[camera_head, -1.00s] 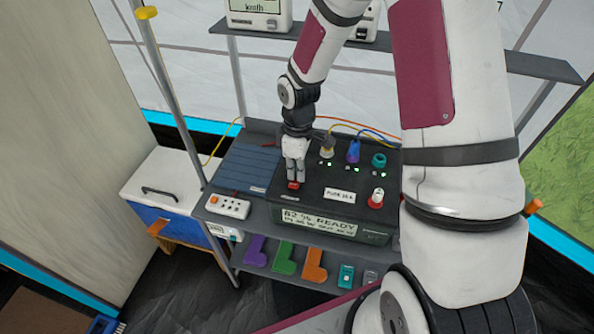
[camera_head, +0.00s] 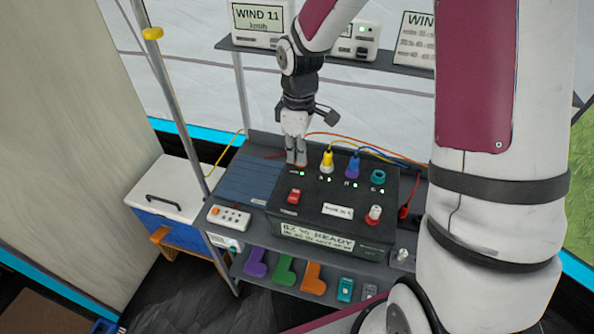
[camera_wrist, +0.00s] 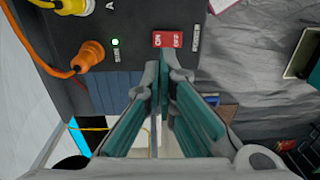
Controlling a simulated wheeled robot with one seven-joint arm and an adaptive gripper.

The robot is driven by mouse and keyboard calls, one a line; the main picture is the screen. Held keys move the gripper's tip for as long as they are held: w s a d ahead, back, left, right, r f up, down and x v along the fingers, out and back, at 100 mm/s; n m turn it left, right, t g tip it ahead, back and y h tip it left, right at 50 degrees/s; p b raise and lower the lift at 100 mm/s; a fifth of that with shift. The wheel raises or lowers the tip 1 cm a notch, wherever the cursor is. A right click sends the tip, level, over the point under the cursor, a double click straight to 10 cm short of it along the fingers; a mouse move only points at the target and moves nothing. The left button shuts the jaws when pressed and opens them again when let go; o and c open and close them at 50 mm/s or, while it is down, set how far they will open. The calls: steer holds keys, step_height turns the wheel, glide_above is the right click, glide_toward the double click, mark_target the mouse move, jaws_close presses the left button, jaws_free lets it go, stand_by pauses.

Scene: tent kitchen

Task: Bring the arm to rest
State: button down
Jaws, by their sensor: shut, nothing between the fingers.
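My gripper (camera_head: 296,163) is shut and empty. In the head view it points down at the back left of the black power box (camera_head: 330,191), just above or behind its top; the exact gap cannot be told. A red rocker switch (camera_head: 293,196) sits on the box's top, in front of the fingertips and apart from them. In the wrist view the same red switch (camera_wrist: 168,40) shows ON and OFF marks, with a lit green light (camera_wrist: 115,42) beside it. My arm reaches in from the upper right.
Yellow, blue and teal plugs (camera_head: 352,168) stand on the box, with cables behind. A red knob (camera_head: 374,214) is at its right. A shelf with display units (camera_head: 262,22) is above. A tent pole (camera_head: 170,90) and a white-lidded cooler (camera_head: 172,190) are left. Coloured brackets (camera_head: 285,269) lie below.

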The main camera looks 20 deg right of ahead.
steer(key=s+d+r+m+t+h, duration=0.1)
steer(key=s+r+m+t, duration=0.15)
steer(key=s+r, duration=0.45)
steer(key=s+r+m+t, duration=0.1)
steer(key=s+r+m, duration=0.2)
steer(key=r, duration=0.8)
steer(key=s+r+m+t, duration=0.2)
steer(key=s+r+m, duration=0.3)
steer(key=s, duration=0.6)
steer(key=shift+s+d+y, duration=0.15)
steer(key=shift+s+y, duration=0.1)
steer(key=shift+y, duration=0.05)
steer(key=shift+t, duration=0.25)
